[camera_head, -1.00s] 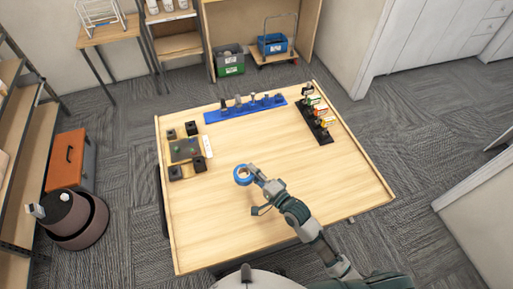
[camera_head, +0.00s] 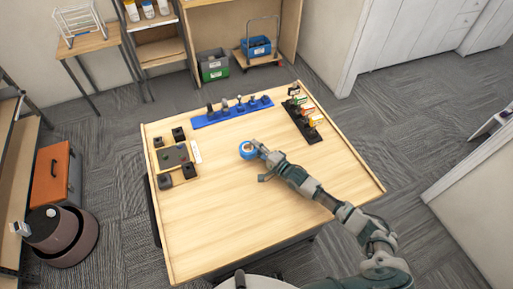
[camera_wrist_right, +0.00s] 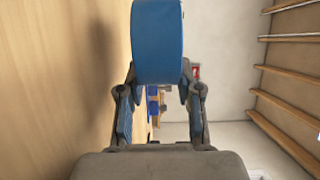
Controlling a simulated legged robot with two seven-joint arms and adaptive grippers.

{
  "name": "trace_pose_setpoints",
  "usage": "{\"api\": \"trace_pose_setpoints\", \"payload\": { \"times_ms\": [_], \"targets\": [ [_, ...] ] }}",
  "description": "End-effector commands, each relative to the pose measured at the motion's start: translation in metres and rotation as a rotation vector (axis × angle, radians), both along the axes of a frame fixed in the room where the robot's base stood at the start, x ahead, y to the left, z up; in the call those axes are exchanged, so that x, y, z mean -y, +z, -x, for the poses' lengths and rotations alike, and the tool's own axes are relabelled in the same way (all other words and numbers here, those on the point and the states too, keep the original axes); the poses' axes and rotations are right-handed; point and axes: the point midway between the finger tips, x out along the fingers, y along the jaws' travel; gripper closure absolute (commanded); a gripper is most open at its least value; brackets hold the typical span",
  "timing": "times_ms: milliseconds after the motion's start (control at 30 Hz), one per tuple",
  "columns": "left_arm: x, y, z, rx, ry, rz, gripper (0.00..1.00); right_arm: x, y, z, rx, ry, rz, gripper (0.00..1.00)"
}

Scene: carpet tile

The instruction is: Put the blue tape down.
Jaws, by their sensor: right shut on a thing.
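The blue tape (camera_head: 248,150) is a ring-shaped roll near the middle of the wooden table (camera_head: 215,225). My right gripper (camera_head: 258,149) reaches it from the lower right and is shut on it. In the right wrist view the tape (camera_wrist_right: 157,42) stands edge-on between the two fingers of the gripper (camera_wrist_right: 158,85). The tabletop lies along the left of that view, with a dark shadow on it. I cannot tell whether the tape touches the table. My left gripper is not in view.
A blue rack with several tools (camera_head: 232,111) lies along the table's far edge. A black rack with colourful items (camera_head: 303,120) is at the far right. The table's near half is clear.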

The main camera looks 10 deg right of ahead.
Motion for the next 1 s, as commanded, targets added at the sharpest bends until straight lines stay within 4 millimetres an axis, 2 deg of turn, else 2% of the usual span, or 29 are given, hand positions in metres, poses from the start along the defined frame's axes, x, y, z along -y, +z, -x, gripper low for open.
{"api": "trace_pose_setpoints", "payload": {
  "times_ms": [167, 500, 767, 800, 833, 1000],
  "targets": [
    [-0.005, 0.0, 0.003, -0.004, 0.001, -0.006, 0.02, 0.006, -0.003, 0.0, 0.001, -0.001, -0.003, 1.0],
    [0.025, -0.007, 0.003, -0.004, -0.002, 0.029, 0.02, 0.0, -0.011, 0.0, 0.002, 0.0, 0.002, 1.0],
    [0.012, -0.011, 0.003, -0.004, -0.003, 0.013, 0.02, -0.004, -0.017, 0.001, -0.003, 0.002, 0.004, 1.0],
    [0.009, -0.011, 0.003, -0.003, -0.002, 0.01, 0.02, -0.004, -0.018, 0.001, -0.004, 0.002, 0.004, 0.58],
    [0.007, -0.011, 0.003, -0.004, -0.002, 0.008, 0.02, -0.003, -0.018, 0.001, -0.004, 0.002, 0.004, 0.55],
    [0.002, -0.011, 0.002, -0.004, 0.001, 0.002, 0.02, 0.0, -0.02, 0.002, -0.008, 0.002, 0.004, 0.55]
  ]
}}
